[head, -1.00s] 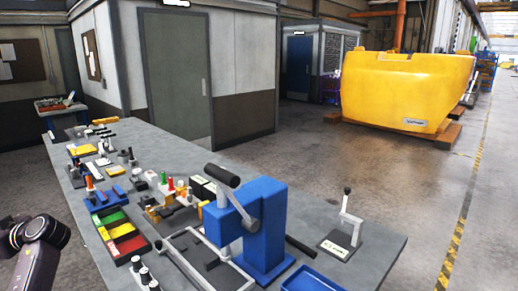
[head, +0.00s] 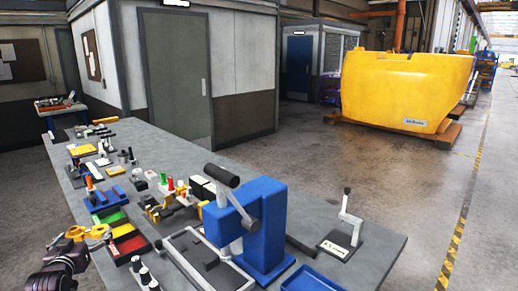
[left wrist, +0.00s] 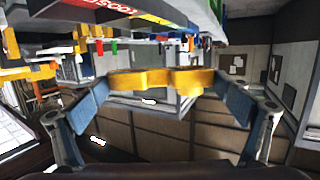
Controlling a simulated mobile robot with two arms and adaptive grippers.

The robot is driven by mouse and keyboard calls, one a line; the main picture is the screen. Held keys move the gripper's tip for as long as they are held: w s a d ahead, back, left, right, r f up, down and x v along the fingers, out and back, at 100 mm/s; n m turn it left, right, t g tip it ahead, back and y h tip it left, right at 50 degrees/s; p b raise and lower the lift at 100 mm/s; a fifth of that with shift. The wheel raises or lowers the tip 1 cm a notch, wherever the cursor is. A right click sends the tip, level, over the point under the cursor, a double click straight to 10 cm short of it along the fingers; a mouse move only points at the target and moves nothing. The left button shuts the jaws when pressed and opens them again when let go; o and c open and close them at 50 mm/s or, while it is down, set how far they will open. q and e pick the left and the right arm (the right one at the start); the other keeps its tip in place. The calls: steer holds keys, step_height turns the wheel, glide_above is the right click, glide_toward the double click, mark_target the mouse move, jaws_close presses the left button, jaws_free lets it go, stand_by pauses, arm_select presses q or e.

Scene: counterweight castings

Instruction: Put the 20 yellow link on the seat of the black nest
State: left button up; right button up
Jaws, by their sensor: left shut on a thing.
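My left gripper (head: 82,238) is at the left edge of the bench, beside the coloured bins. It is shut on a yellow link (head: 90,231) and holds it up. In the left wrist view the yellow link (left wrist: 165,79) spans between the two blue-grey finger pads (left wrist: 165,95), with a rounded waist in its outline. I cannot pick out the black nest with certainty among the small dark and yellow parts in the middle of the bench. My right gripper is not in view.
A blue press (head: 262,230) with a black-handled lever stands near the front of the grey bench (head: 375,255). Green and red bins (head: 125,240) lie by the left edge. Black-and-white pegs (head: 142,272) stand in front of them. A small lever fixture (head: 342,235) stands at the right.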

arm_select(q)
steer(key=w+d+r+m+h, duration=0.3)
steer(key=d+r+m+h, duration=0.15)
steer(key=d, duration=0.35)
steer(key=w+d+r+m+h, duration=0.3)
steer(key=w+d+r+h, duration=0.15)
steer(key=d, duration=0.25)
steer(key=s+d+r+m+g+h, duration=0.1)
steer(key=d+r+h, duration=0.15)
steer(key=r, duration=0.65)
steer(key=s+d+r+m+g+h, duration=0.1)
steer(key=d+r+m+h, duration=0.15)
steer(key=r, duration=0.55)
steer(key=s+d+f, duration=0.3)
steer(key=s+f, duration=1.2)
steer(key=s, duration=0.1)
steer(key=s+d+f+m+g+h, duration=0.1)
steer(key=s+d+f+g, duration=0.1)
steer(key=s+d, duration=0.4)
steer(key=s+d+f+m+g+h, duration=0.2)
steer(key=s+d+f, duration=0.2)
steer(key=s, duration=1.2)
steer(key=shift+d, duration=1.05)
